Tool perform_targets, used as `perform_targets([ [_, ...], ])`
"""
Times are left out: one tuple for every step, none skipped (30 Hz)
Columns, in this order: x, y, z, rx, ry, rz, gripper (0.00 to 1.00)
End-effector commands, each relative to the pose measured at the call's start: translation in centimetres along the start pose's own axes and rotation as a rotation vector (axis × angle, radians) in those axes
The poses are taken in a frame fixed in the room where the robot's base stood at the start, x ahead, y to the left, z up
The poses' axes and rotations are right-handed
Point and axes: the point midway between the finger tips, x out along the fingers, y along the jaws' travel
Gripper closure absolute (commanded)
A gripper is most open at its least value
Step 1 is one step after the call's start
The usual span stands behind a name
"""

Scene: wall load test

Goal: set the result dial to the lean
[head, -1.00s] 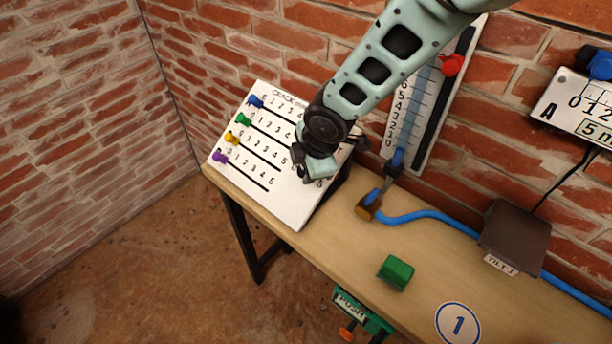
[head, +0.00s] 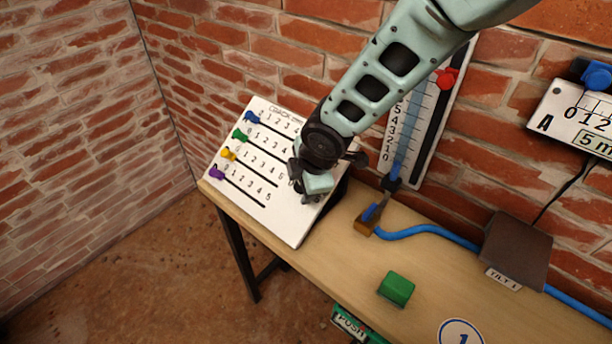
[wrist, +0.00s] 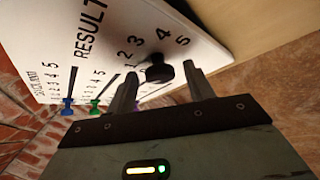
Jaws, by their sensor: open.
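The white sloped board (head: 238,200) stands at the left end of the bench, with coloured sliders in slots. My gripper (head: 308,192) is over its right part and hides the dial in the head view. In the wrist view the board (wrist: 108,62) shows the word RESULT and a round black dial knob (wrist: 158,71) with numbers 1 to 5 around it. My open gripper (wrist: 161,84) has one finger on each side of the knob. I cannot tell whether the fingers touch it, nor clearly where it points. A box labelled TILT 1 (head: 517,250) sits on the bench.
A wall scale (head: 420,130) with a red marker (head: 446,78) stands behind my arm. A blue hose (head: 430,230) crosses the bench (head: 340,262). A green block (head: 397,288) lies on the front part. Panel A (head: 575,115) is on the right wall.

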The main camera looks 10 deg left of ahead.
Motion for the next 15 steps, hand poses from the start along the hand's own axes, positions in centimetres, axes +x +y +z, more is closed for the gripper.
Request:
perform_targets([
  [-0.2, 0.0, 0.0, 0.001, 0.000, 0.001, 0.47],
  [-0.4, 0.1, 0.0, 0.001, 0.001, 0.002, 0.47],
  [-0.8, 0.1, 0.0, 0.001, 0.002, 0.003, 0.47],
  [-1.1, 0.1, 0.0, 0.002, 0.002, 0.004, 0.47],
  [-1.5, 0.1, 0.0, 0.002, 0.002, 0.003, 0.47],
  [-2.2, 0.1, 0.0, 0.002, 0.002, 0.004, 0.47],
  [-2.7, 0.1, 0.0, 0.002, 0.001, 0.004, 0.47],
  [-3.3, 0.1, 0.0, 0.002, 0.002, 0.005, 0.47],
  [-4.2, 0.1, 0.1, 0.003, 0.002, 0.005, 0.47],
  [-4.9, 0.1, 0.1, 0.002, 0.002, 0.005, 0.47],
  [-5.6, 0.1, 0.0, 0.001, 0.002, 0.006, 0.47],
  [-6.6, 0.1, 0.1, 0.002, 0.001, 0.006, 0.47],
  [-7.3, 0.2, 0.1, 0.002, 0.002, 0.006, 0.47],
  [-8.0, 0.1, 0.1, 0.003, 0.001, 0.005, 0.47],
  [-9.0, 0.1, 0.1, 0.002, 0.001, 0.006, 0.47],
])
